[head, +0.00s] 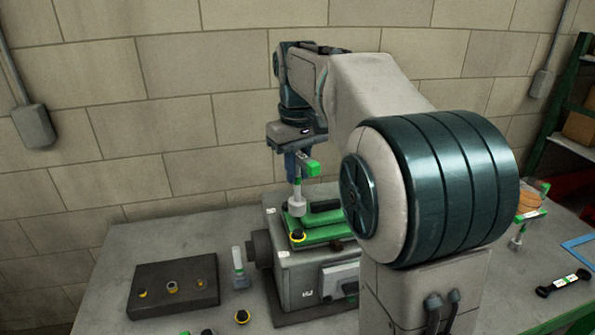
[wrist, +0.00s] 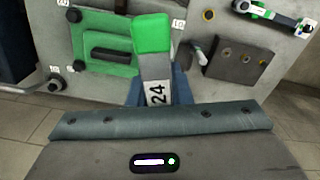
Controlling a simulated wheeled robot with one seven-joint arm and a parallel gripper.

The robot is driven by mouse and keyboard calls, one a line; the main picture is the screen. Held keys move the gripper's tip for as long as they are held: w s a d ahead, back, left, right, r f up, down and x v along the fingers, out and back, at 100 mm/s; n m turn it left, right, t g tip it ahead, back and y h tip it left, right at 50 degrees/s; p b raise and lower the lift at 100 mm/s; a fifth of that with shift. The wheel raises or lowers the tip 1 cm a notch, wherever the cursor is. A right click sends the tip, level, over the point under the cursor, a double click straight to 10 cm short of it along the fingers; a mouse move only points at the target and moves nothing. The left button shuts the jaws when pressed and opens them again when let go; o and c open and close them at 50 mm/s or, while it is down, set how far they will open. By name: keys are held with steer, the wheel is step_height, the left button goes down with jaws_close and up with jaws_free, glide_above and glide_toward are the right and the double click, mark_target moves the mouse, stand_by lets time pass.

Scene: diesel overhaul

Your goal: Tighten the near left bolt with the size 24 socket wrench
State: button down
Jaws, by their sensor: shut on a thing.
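My gripper (head: 291,166), with blue fingers, is shut on the socket wrench (head: 297,203). The wrench has a green-tipped handle and hangs upright, its grey socket down over the left part of the green cover (head: 322,220) on the engine block. I cannot tell whether the socket touches anything. In the wrist view the wrench (wrist: 152,62) shows the number 24, and the gripper's fingers (wrist: 157,98) flank it. Dark bolts (wrist: 73,15) also show beside the green cover (wrist: 85,58).
A dark block (head: 175,268) holding several bolts lies on the table at left. A loose yellow-ringed part (head: 242,317) lies in front. Another wrench (head: 563,283) lies at right. My arm hides the engine's right side.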

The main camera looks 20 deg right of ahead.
mark_target(299, 200)
steer(key=n, duration=0.1)
steer(key=n+b, duration=0.1)
steer(key=n, duration=0.1)
steer(key=shift+f+n, duration=0.3)
steer(key=shift+f, duration=0.05)
steer(key=shift+r+n, duration=0.15)
steer(key=shift+n, duration=0.35)
steer(key=shift+n+p, duration=0.4)
steer(key=shift+n, duration=0.7)
steer(key=n, duration=0.3)
steer(key=shift+f, duration=0.4)
steer(key=n, duration=0.3)
steer(key=n+p, duration=0.1)
steer(key=shift+f+n, duration=0.3)
steer(key=shift+f+b, duration=1.1)
steer(key=shift+f, duration=0.6)
steer(key=shift+d, duration=0.1)
